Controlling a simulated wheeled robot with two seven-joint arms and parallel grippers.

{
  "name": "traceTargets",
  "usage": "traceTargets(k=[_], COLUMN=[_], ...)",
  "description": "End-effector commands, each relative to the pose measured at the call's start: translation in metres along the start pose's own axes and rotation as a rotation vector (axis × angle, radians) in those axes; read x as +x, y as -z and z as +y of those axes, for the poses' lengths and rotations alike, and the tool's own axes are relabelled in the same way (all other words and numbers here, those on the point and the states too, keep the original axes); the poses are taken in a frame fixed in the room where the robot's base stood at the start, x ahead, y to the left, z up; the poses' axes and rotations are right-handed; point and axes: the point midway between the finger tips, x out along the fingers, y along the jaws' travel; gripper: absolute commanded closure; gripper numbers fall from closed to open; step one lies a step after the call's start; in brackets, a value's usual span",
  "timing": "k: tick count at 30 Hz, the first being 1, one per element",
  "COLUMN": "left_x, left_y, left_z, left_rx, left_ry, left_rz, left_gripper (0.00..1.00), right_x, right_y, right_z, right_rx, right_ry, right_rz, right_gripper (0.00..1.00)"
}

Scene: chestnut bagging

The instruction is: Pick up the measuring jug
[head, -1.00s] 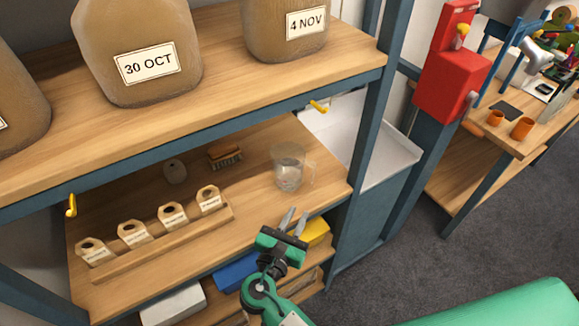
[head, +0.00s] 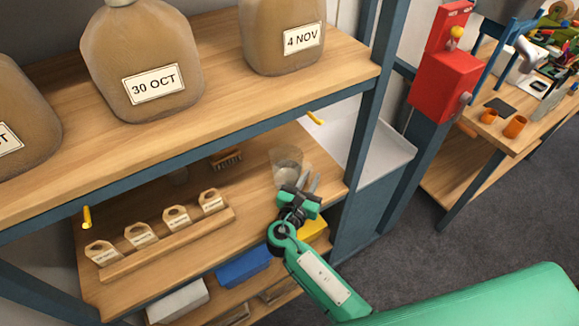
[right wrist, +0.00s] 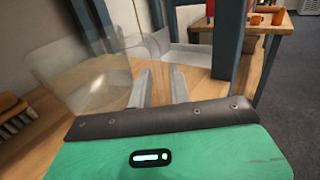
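The measuring jug (head: 286,160) is clear and stands upright on the middle shelf (head: 245,225), near its right end. In the right wrist view the jug (right wrist: 92,80) fills the left part, with its handle side toward my fingers. My right gripper (head: 307,182) is in front of the jug in the head view and hides its lower part. Its two fingers (right wrist: 160,86) are apart, close beside the jug's handle. I cannot tell whether they touch it or straddle it. My left gripper is not in view.
A brush (head: 227,159) lies behind on the same shelf, and several labelled tags stand in a wooden rack (head: 170,245). The upper shelf (head: 230,110) overhangs with large jars (head: 140,60). A blue post (head: 362,130) stands right of the jug. Bins (head: 243,267) sit below.

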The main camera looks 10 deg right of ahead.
Motion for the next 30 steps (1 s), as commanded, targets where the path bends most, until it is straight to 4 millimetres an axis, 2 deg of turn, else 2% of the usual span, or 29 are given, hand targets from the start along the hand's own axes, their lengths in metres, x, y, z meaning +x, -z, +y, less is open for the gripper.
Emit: traceTargets(k=[3, 9, 12, 13, 30], left_x=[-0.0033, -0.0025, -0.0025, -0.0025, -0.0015], left_y=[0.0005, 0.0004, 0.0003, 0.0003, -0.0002], left_z=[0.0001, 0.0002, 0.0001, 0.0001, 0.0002], left_rx=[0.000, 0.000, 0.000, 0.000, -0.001], left_ry=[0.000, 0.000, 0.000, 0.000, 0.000], left_rz=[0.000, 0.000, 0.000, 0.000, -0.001], left_gripper=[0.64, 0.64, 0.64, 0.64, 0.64], right_x=[0.0076, 0.0080, 0.0079, 0.0079, 0.0077], right_y=[0.0001, 0.0011, 0.0009, 0.0009, -0.0022], right_z=[0.0000, 0.0000, 0.0000, 0.0000, -0.0004], right_rx=[-0.001, 0.000, 0.000, 0.000, -0.001], right_ry=[0.000, 0.000, -0.001, 0.000, 0.001], right_rz=[0.001, 0.001, 0.001, 0.001, 0.002], right_gripper=[0.80, 0.80, 0.98, 1.00, 1.00])
